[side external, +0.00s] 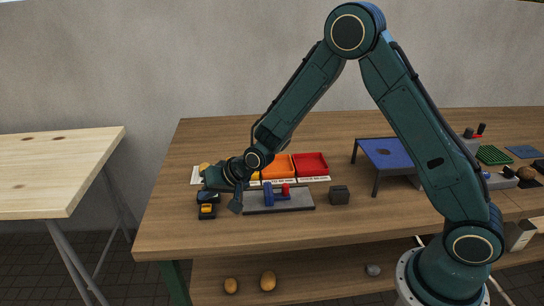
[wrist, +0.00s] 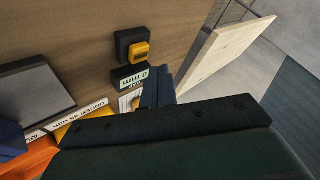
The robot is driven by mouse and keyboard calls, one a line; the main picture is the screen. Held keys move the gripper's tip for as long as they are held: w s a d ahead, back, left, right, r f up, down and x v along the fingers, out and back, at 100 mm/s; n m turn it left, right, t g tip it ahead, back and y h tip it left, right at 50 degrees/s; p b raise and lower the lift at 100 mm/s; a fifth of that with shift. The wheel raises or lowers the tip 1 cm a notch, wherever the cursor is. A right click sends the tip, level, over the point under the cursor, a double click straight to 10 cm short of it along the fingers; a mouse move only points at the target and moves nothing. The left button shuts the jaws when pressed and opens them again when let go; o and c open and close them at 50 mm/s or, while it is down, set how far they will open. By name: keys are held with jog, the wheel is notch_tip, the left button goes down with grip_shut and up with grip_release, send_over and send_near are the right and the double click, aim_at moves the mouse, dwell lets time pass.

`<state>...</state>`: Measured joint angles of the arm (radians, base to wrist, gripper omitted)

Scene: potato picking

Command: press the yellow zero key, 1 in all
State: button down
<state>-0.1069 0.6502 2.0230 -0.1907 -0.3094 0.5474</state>
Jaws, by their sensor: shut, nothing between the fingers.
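The yellow zero key (side external: 207,209) sits on a small black base near the table's left front; it also shows in the wrist view (wrist: 139,51). Directly beside it is a small black readout (wrist: 131,79) whose light screen reads "0 mm". My gripper (side external: 236,207) points down, to the right of the key in the side view, apart from it. In the wrist view my gripper's blue fingers (wrist: 157,88) are together and empty, below and right of the key. Nothing covers the key in the wrist view.
A grey plate (side external: 300,205) with blue and red pieces lies right of my gripper, with a dark cube (side external: 339,195) beside it. Orange (side external: 278,165) and red (side external: 311,163) trays stand behind. A blue-topped stand (side external: 385,150) is farther right. A pale side table (side external: 60,165) is left.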

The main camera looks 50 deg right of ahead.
aim_at(210, 207)
jog(key=shift+r, duration=2.1)
jog(key=s+d+r+n+g+h, duration=0.1)
jog(key=s+d+r+n+h, duration=0.35)
jog(key=s+r, duration=1)
jog(key=s+d+r+g, duration=0.1)
jog(key=s+d, duration=0.2)
jog(key=s, duration=0.8)
jog(key=s+d+r+g+y, duration=0.1)
jog(key=s+d, duration=0.2)
jog(key=s, duration=0.8)
jog(key=shift+r, duration=0.35)
